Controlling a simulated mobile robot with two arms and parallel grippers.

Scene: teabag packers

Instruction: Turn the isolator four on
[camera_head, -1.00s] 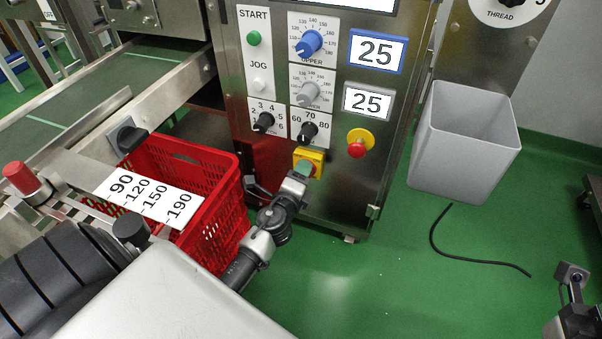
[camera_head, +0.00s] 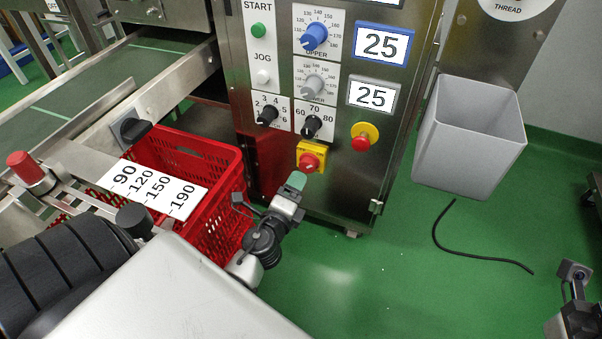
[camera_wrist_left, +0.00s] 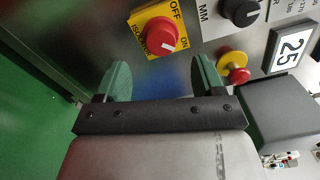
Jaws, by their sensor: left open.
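The isolator is a red round knob on a yellow plate (camera_head: 312,150) low on the steel machine panel, below the black dials. In the left wrist view the knob (camera_wrist_left: 153,34) is close up, with OFF above it and ON to its right; its white mark lies on the side toward ON. No number four is readable on it. My left gripper (camera_head: 296,182) is open and empty, just below and in front of the knob, apart from it. Its green fingertips (camera_wrist_left: 161,78) show in the left wrist view. Part of my right arm (camera_head: 575,290) shows at the lower right; its fingers are unclear.
A red emergency button (camera_head: 362,140) on a yellow base sits right of the isolator. Black dials (camera_head: 312,124) are above. A red crate (camera_head: 218,212) stands left of my left gripper.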

